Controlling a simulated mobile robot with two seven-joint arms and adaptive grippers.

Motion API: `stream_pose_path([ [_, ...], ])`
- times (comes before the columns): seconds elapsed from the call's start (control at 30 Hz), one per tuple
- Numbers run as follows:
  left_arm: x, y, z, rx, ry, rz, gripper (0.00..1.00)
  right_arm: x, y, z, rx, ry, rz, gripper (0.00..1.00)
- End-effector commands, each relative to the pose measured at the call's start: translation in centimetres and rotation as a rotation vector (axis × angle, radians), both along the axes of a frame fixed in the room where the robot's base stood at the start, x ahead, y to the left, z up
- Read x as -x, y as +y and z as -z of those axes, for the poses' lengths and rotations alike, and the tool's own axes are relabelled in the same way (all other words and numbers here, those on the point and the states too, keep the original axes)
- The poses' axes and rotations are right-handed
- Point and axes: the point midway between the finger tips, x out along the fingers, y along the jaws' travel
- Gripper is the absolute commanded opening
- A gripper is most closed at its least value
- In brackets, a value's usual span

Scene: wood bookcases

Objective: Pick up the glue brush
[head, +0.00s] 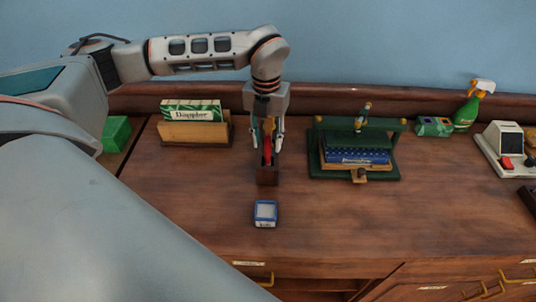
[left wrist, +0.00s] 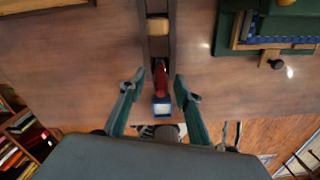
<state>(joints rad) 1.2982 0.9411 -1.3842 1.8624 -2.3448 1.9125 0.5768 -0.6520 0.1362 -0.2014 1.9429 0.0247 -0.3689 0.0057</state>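A dark brown narrow box (head: 267,177) stands on the wooden top in the head view. A red item (head: 267,152) stands in it, and a tan piece shows in its other part in the left wrist view (left wrist: 157,27). I cannot tell for certain which of these is the glue brush. My left gripper (head: 267,145) points down over the box, its fingers apart on either side of it. In the left wrist view the open fingers (left wrist: 159,88) flank the red item (left wrist: 160,73), with gaps on both sides. My right gripper is not in view.
A small blue and white container (head: 265,213) lies in front of the box. A green press with books (head: 375,176) stands to the right, a wooden holder with a green box (head: 193,132) to the left. A green spray bottle (head: 466,112) stands far right. The front middle is mostly clear.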

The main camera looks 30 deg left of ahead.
Motion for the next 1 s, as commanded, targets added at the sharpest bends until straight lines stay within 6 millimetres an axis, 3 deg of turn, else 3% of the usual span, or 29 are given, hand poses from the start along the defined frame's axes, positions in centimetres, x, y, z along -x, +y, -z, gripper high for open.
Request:
stream_pose_path([
  [0.13,0.0,0.0,1.4,0.0,0.0,0.001,0.33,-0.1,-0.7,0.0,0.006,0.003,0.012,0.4],
  [0.4,-0.1,-0.1,1.7,0.001,-0.001,0.001,0.33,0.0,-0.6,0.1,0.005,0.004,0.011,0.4],
  [0.53,-0.1,0.0,1.7,0.001,-0.001,0.001,0.0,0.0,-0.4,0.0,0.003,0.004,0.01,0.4],
  [1.0,-0.1,0.0,1.3,0.001,-0.002,0.001,0.0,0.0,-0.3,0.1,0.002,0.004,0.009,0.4],
])
